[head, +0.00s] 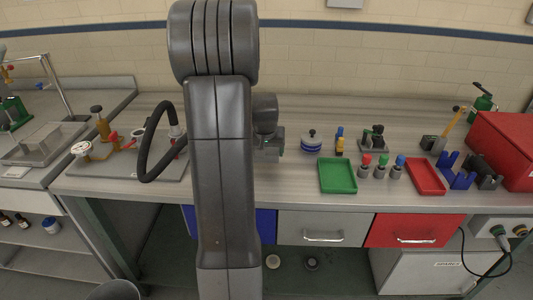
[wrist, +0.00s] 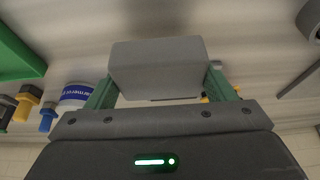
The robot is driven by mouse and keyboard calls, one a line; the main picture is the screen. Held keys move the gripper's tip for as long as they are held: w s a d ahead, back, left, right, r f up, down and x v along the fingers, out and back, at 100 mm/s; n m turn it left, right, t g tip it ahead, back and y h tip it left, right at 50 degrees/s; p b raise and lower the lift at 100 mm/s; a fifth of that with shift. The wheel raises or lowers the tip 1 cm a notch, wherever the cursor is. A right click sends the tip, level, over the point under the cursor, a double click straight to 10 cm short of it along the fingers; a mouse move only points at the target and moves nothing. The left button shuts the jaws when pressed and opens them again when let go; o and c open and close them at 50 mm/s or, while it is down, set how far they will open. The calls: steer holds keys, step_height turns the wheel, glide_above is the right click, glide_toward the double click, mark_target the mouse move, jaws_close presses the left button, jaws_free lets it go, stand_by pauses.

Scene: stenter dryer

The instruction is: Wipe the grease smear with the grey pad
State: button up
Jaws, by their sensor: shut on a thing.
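The grey pad (wrist: 156,68) is a plain block held between the green fingers of my gripper (wrist: 160,84) in the wrist view. My gripper is shut on it, over the metal worktop. In the head view my gripper (head: 272,148) shows beside my arm, at the middle of the bench, left of the green tray. My arm hides part of the bench there. I cannot make out the grease smear in either view. Whether the pad touches the worktop is not clear.
A green tray (head: 338,176), a blue-and-white round tin (head: 311,142) and several coloured-top bottles stand right of my gripper. A red tray (head: 426,177) and red box (head: 505,150) are further right. A plate with a gauge and black hose (head: 147,150) is on the left.

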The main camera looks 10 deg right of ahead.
steer(key=shift+w+r, duration=0.15)
steer(key=shift+r, duration=0.4)
steer(key=shift+r+p, duration=1.25)
steer(key=shift+r, duration=0.45)
